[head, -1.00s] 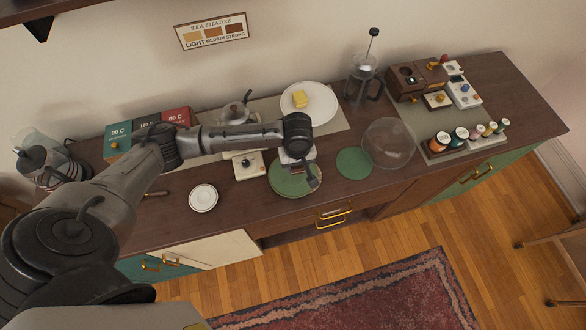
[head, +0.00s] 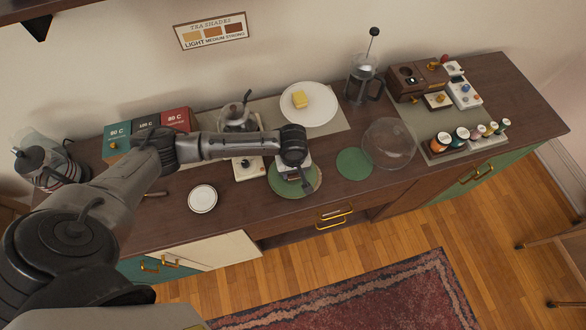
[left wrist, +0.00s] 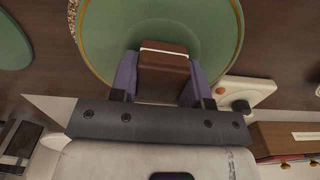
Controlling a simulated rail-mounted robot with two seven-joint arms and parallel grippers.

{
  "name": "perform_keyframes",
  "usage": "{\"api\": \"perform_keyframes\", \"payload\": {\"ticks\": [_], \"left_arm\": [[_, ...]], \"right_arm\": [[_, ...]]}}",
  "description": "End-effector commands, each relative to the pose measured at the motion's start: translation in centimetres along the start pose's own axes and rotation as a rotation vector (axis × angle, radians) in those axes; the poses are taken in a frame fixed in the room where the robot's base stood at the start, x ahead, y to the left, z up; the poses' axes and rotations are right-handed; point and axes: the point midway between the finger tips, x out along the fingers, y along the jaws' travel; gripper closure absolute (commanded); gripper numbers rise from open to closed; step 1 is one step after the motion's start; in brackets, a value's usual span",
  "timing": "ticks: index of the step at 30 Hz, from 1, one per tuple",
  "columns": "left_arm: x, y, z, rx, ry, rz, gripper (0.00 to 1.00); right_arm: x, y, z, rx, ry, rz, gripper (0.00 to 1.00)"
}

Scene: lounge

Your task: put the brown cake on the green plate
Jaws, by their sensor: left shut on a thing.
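The brown cake (left wrist: 163,75) is held between the two purple fingers of my left gripper (left wrist: 159,80) in the left wrist view. The green plate (left wrist: 205,20) with a thin gold rim lies beyond and under the cake in that view. In the head view the green plate (head: 282,186) is on the counter, partly covered by my left gripper (head: 303,182), which points down over it. The cake is mostly hidden by the gripper there. I cannot tell whether the cake touches the plate. My right gripper is not in view.
A flat green disc (head: 354,164) and a clear glass dome (head: 388,150) are right of the plate. A white plate (head: 318,112) with a yellow block stands behind. A small white saucer (head: 203,198) is to the left. The counter's front edge is close to the green plate.

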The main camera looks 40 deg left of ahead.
Motion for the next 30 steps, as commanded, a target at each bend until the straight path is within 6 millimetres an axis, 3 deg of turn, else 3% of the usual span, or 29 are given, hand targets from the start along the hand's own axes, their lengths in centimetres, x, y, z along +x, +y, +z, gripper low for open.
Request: {"api": "perform_keyframes", "payload": {"ticks": [9, 17, 23, 30], "left_arm": [[0.0, 0.0, 0.0, 0.000, 0.000, 0.000, 0.32], [-0.1, 0.0, 0.0, 0.000, 0.000, 0.001, 0.32], [-2.7, 0.1, 0.0, 0.001, 0.000, 0.003, 0.32], [-7.2, 0.1, 0.0, 0.000, 0.001, 0.003, 0.32]], "right_arm": [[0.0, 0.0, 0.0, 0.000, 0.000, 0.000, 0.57], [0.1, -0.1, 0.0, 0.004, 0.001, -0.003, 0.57], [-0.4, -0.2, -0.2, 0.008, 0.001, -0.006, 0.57], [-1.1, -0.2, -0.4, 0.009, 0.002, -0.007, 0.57]]}}
